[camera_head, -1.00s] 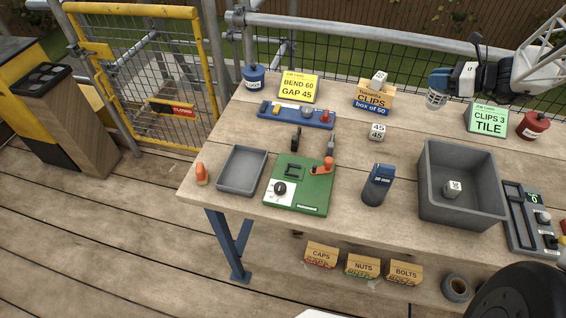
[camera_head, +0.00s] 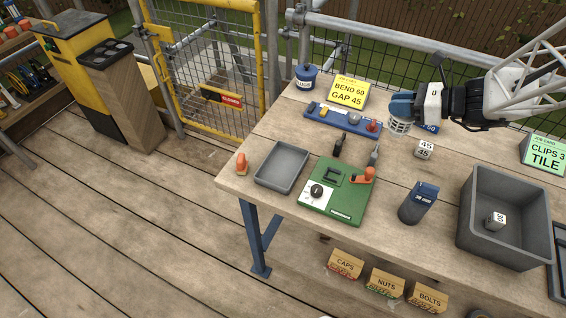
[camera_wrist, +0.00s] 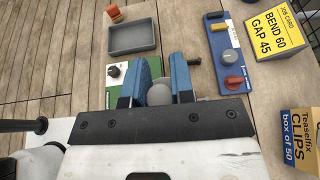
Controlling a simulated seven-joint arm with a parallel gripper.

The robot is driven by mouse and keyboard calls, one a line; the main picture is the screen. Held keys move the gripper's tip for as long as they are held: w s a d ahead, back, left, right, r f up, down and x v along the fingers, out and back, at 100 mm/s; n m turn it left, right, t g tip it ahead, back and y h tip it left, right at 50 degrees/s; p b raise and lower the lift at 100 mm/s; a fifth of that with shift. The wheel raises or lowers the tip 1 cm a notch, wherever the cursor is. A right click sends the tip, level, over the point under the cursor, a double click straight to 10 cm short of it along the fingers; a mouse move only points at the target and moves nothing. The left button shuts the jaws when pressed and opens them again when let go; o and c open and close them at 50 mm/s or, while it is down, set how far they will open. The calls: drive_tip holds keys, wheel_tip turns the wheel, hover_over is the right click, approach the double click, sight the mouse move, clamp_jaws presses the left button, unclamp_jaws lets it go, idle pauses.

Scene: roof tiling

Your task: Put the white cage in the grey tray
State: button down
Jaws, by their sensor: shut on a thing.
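My gripper (camera_head: 402,106) has blue fingers and is shut on the white cage (camera_head: 399,124), a small white openwork piece that hangs below the fingertips. It is held above the back part of the bench, in front of the clips box in the head view. In the wrist view a rounded grey shape (camera_wrist: 160,94) shows between the blue fingers; its openwork is not clear there. The shallow grey tray (camera_head: 281,168) lies empty at the bench's left front, apart from the gripper. It also shows at the upper left of the wrist view (camera_wrist: 133,38).
A green board (camera_head: 345,205) with an orange handle lies right of the tray. A blue tool strip (camera_head: 342,119) lies behind it. An orange item (camera_head: 242,164) stands left of the tray. A dark blue canister (camera_head: 417,204) and deep grey bin (camera_head: 478,235) stand right.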

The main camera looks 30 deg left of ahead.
drive_tip(key=s+a+f+n+g+h, duration=0.1)
drive_tip(key=s+a+n+g, duration=0.15)
drive_tip(key=s+a, duration=0.75)
drive_tip(key=s+a+f+n+g, duration=0.1)
drive_tip(key=s+a+n+g, duration=0.3)
drive_tip(key=s, duration=1)
wheel_tip(320, 180, down, 9)
drive_tip(key=a+m, duration=0.1)
drive_tip(key=shift+w+r+m+t, duration=0.15)
drive_tip(key=shift+m+t, duration=0.2)
drive_tip(key=shift+t, duration=0.1)
drive_tip(key=shift+a, duration=0.15)
drive_tip(key=w+a+f, duration=0.1)
drive_tip(key=w+a, duration=1)
drive_tip(key=shift+w+f, duration=0.2)
drive_tip(key=shift+f, duration=0.05)
drive_tip(key=shift+f, duration=1.75)
drive_tip(key=shift+f, duration=0.15)
